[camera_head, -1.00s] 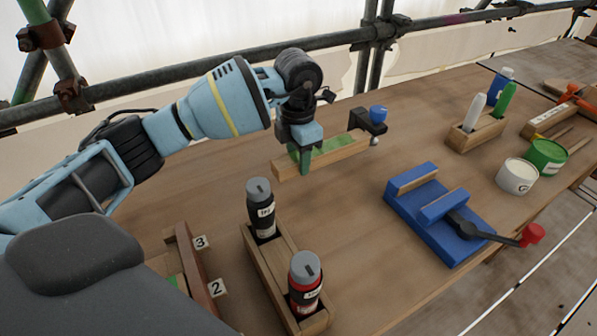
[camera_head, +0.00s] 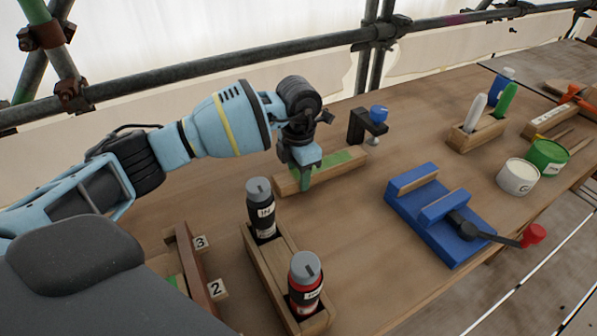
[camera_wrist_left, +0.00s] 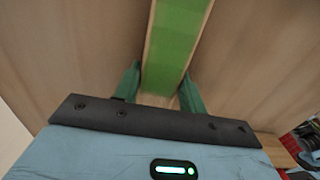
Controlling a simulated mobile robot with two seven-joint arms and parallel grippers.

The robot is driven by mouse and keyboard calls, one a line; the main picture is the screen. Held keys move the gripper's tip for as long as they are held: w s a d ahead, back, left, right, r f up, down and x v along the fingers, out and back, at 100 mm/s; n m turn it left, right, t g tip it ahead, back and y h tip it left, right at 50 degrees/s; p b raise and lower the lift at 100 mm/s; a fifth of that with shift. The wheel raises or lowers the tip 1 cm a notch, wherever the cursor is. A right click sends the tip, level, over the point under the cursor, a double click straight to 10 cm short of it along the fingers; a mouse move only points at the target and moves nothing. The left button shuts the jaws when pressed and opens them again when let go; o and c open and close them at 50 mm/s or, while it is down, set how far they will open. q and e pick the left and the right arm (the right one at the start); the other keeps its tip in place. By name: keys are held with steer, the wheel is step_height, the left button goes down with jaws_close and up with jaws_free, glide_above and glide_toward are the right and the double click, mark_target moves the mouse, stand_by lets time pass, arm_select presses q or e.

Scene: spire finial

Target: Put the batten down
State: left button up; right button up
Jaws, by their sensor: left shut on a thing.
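The batten (camera_head: 345,166) is a light wooden bar with a green top face, in the middle of the head view. It lies level, at or very close to the table top (camera_head: 350,220); I cannot tell whether it touches. My left gripper (camera_head: 306,182) is shut on the batten near its left end, pointing down. In the left wrist view, the green fingers of my left gripper (camera_wrist_left: 160,92) stand on both sides of the batten (camera_wrist_left: 175,40), which runs away from the palm. My right gripper is not in view.
A black bracket with a blue knob (camera_head: 378,113) stands behind the batten's right end. A wooden holder (camera_head: 262,270) with two bottles is in front. A blue clamp block (camera_head: 425,225) with a red-ended handle is to the right. The table between them is clear.

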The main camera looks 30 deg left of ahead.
arm_select(q)
steer(key=o, duration=1.2)
steer(key=shift+c, duration=0.2)
step_height(320, 180, up, 12)
steer(key=shift+r, duration=0.1)
